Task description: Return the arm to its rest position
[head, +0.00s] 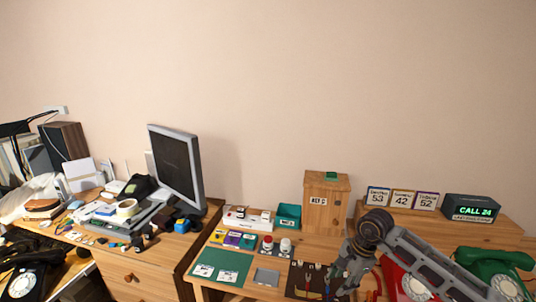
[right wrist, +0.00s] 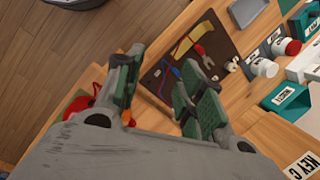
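My right arm (head: 425,262) comes in from the lower right in the head view. Its gripper (head: 348,282) hangs over the wooden desk, beside a dark tool mat (head: 300,285). In the right wrist view the gripper (right wrist: 158,82) has its two green-padded fingers spread apart, with bare wood and the mat's edge between them. I see nothing held. My left arm and gripper are not in view.
A red dial phone (head: 410,287), partly hidden by my right arm, and a green dial phone (head: 497,268) stand at the right. A wooden key box (head: 326,205), a teal tray (head: 288,215) and a call display (head: 472,208) stand behind. A monitor (head: 178,170) stands left.

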